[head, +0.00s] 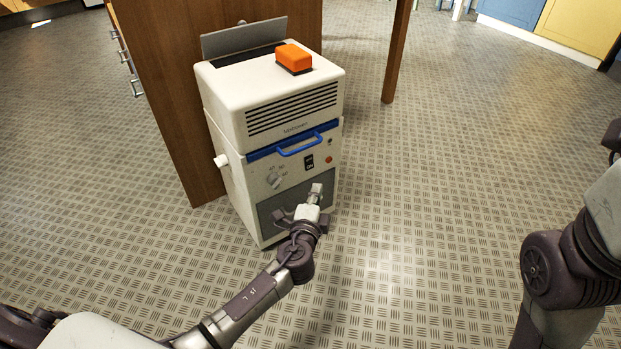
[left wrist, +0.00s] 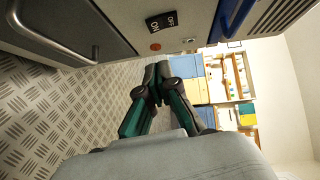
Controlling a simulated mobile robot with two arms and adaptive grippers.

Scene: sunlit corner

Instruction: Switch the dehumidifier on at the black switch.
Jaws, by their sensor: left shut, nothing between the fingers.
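The dehumidifier (head: 225,95) is a cream-white box with a grey lower front panel, standing upright on the floor. Its black switch (head: 309,162) is on the front, below the blue handle. In the left wrist view the black switch (left wrist: 162,21) shows the labels OFF and ON. My left gripper (head: 316,188) is in front of the lower front panel, just below the switch in the head view. In the left wrist view its fingertips (left wrist: 157,72) are together and empty, apart from the switch.
A dial (head: 273,180) and a small orange-red button (head: 328,160) flank the switch. An orange block (head: 294,58) lies on top of the dehumidifier. A wooden cabinet (head: 165,90) stands close behind and left. The patterned floor to the right is clear.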

